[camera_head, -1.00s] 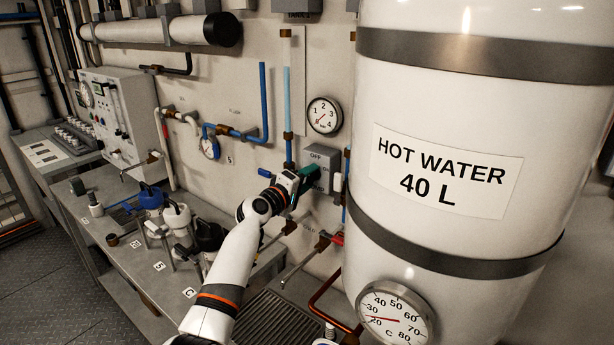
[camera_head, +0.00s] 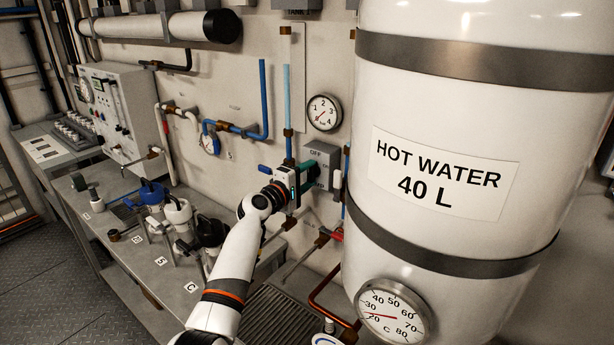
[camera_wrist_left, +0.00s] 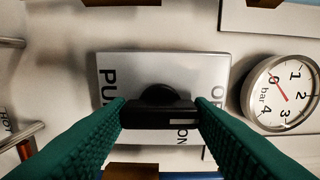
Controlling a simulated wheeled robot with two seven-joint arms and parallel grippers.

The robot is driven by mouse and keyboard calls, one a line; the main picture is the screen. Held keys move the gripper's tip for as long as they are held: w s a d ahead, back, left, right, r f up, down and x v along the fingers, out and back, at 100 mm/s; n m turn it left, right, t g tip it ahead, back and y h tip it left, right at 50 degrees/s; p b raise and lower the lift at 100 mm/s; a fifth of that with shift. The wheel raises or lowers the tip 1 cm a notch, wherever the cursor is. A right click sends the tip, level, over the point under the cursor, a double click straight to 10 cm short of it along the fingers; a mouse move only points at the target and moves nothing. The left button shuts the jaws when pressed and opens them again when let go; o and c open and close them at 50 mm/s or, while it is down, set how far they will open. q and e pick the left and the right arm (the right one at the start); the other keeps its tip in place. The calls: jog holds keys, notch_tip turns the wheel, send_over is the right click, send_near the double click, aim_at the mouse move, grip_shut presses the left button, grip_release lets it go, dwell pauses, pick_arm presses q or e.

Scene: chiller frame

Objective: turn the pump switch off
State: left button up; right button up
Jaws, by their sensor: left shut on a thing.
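The pump switch is a grey box (camera_head: 322,152) on the wall, left of the hot water tank, with "OFF" lettered at its top. In the left wrist view its plate (camera_wrist_left: 150,66) carries a black knob (camera_wrist_left: 158,112) with a pale mark at one end, near the letters "ON". My left gripper (camera_head: 308,178) reaches the box from the left. In the left wrist view its green fingers (camera_wrist_left: 160,116) are shut on the knob, one at each end. The fingers and knob hide part of the plate. My right gripper is not in view.
The white hot water tank (camera_head: 450,130) stands close on the right. A bar gauge (camera_head: 324,112) is just above the box. Blue pipes (camera_head: 264,100) run beside it. A bench (camera_head: 120,250) with several jugs is below left.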

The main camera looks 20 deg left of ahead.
pick_arm(q)
jog(key=o, duration=1)
jog(key=b+v, duration=0.1)
jog(key=v, duration=1.1)
